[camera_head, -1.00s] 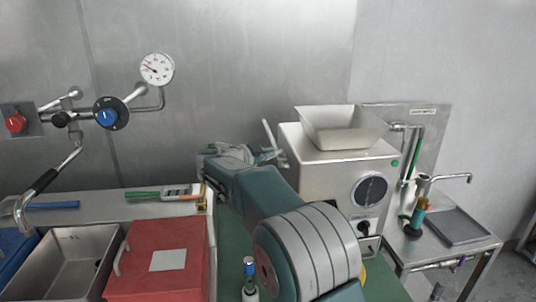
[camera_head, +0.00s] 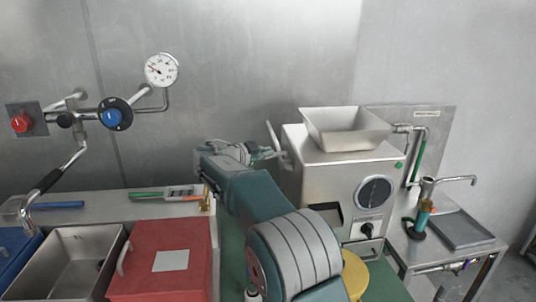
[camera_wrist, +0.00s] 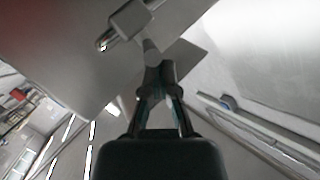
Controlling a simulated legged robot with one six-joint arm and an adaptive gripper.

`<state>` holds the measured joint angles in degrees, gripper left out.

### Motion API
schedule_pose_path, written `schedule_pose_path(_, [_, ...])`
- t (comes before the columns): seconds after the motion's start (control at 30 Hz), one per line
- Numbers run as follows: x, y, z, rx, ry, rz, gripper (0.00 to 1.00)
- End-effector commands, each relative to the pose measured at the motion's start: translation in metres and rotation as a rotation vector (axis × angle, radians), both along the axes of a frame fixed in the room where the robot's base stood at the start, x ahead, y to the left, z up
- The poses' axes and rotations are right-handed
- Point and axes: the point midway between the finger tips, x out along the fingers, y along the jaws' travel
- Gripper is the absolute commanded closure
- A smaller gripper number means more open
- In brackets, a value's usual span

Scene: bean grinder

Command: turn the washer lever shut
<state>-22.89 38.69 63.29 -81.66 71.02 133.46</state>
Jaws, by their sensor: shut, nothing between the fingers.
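The machine (camera_head: 318,175) is a pale metal box with a hopper on top and a round dark dial in front. A pale lever (camera_head: 273,138) stands up, tilted, at its left side; I take it for the washer lever. My gripper (camera_head: 268,152) is beside the lever's lower part, partly hidden by my arm. In the wrist view my gripper (camera_wrist: 160,70) is shut with nothing between its fingers. Its tips are close under a grey block with a shiny rod (camera_wrist: 128,22), apparently the lever's mount. I cannot tell whether they touch.
A red box (camera_head: 160,262) and a metal basin (camera_head: 70,262) are at lower left. A tap (camera_head: 450,181) stands on the right table, beside a dark tray (camera_head: 462,230). Wall pipes with a gauge (camera_head: 161,70) are at upper left. A yellow round thing (camera_head: 355,273) is below the machine.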

Motion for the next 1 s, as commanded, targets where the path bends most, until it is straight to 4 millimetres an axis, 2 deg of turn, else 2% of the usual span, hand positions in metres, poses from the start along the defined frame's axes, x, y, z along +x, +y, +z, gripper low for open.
schedule_pose_path(0.4, [0.014, 0.006, -0.001, -0.001, 0.001, 0.002, 1.00])
schedule_pose_path(1.0, [0.017, 0.007, -0.002, 0.000, 0.003, 0.002, 1.00])
